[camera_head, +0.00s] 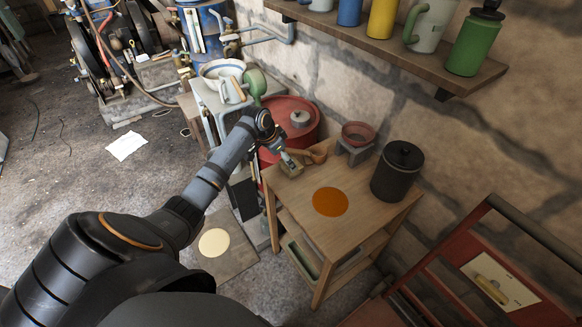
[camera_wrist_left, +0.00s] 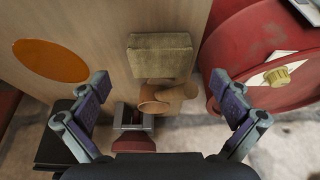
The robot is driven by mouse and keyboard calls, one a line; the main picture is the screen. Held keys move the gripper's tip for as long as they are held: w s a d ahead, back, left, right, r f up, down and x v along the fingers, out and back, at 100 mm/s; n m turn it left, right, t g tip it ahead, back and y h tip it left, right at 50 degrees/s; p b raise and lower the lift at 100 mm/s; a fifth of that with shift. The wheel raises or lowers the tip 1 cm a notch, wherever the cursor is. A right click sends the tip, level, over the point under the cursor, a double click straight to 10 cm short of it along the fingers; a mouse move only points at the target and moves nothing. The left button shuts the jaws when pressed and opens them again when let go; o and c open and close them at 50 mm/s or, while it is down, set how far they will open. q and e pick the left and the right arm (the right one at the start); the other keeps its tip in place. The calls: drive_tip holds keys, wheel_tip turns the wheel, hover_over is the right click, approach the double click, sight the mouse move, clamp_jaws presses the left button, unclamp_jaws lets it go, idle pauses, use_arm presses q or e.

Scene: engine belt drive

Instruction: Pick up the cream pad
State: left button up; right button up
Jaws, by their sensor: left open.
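A round, flat cream pad (camera_head: 214,243) lies on a grey-brown square board on the floor, left of the small wooden table. A tan block (camera_head: 291,170) sits at the table's far left edge; it also shows in the left wrist view (camera_wrist_left: 160,55). My left gripper (camera_head: 284,156) is over that edge of the table, away from the cream disc. In the left wrist view its fingers (camera_wrist_left: 161,88) are spread wide and empty, with the block ahead between them. The fingertips are hard to make out in the head view. My right gripper is not seen.
The table (camera_head: 285,205) also holds an orange disc (camera_head: 330,202), a dark lidded canister (camera_head: 397,171), a curved wooden piece (camera_head: 316,152) and a red bowl (camera_head: 358,130) on a grey stand. A red drum (camera_head: 292,112) stands behind.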

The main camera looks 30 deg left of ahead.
use_arm(q)
drive_tip(key=x, duration=0.5)
drive_tip(key=shift+w, duration=0.2)
drive_tip(key=c, duration=1)
